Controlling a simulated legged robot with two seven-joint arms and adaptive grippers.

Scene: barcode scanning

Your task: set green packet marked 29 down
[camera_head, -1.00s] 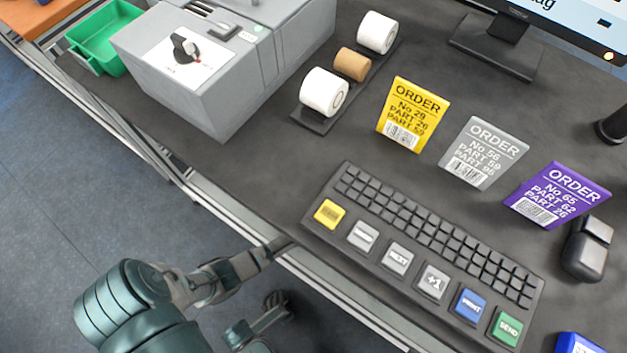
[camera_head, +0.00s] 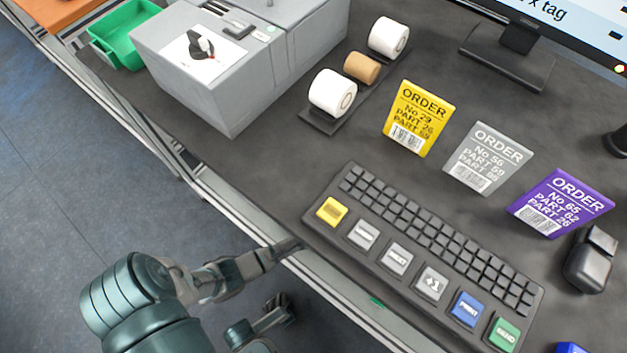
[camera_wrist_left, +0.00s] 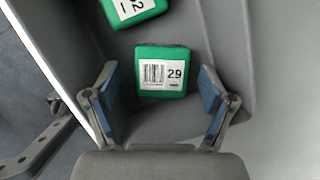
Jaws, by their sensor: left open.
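The green packet marked 29 (camera_wrist_left: 162,72) lies on the bottom of a grey container (camera_wrist_left: 225,25) in the left wrist view. It has a white label with a barcode. My left gripper (camera_wrist_left: 158,100) is open there, one finger to each side of the packet's near end, with visible gaps between the fingers and the packet. A second green packet (camera_wrist_left: 132,10) is cut off by the top edge. Neither packet shows there.
The desk holds a keyboard (camera_head: 425,260), a yellow order card (camera_head: 418,118), a grey card (camera_head: 488,158), a purple card (camera_head: 562,203), tape rolls (camera_head: 333,92) and a grey machine (camera_head: 240,60). A green tray (camera_head: 122,32) sits at upper left. Floor (camera_head: 70,230) shows beside the desk.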

